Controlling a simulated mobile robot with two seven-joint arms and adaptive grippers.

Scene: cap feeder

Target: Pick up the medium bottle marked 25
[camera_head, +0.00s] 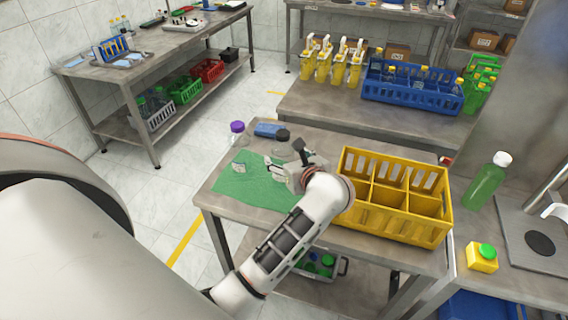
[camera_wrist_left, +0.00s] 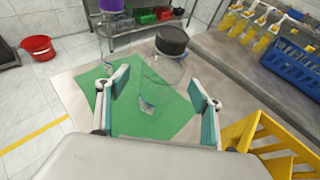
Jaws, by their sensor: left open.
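On the green mat (camera_head: 255,192) of the near table stand a clear bottle with a black cap (camera_head: 282,134) and a clear bottle with a purple cap (camera_head: 237,127). I cannot read a 25 on either. In the left wrist view the black-capped bottle (camera_wrist_left: 171,42) is ahead, near the middle, and the purple cap (camera_wrist_left: 111,5) is farther back at the left. My left gripper (camera_head: 286,160) is open and empty, on the near side of the black-capped bottle and partly in front of it. Its fingers (camera_wrist_left: 160,82) are spread apart. A small pale label (camera_wrist_left: 148,103) shows between them. My right gripper is not in view.
A yellow divided crate (camera_head: 400,222) stands right of my left arm. A blue crate (camera_head: 408,96) with bottles is on the table behind. A green bottle (camera_head: 486,182) stands at the right. The mat's front is clear.

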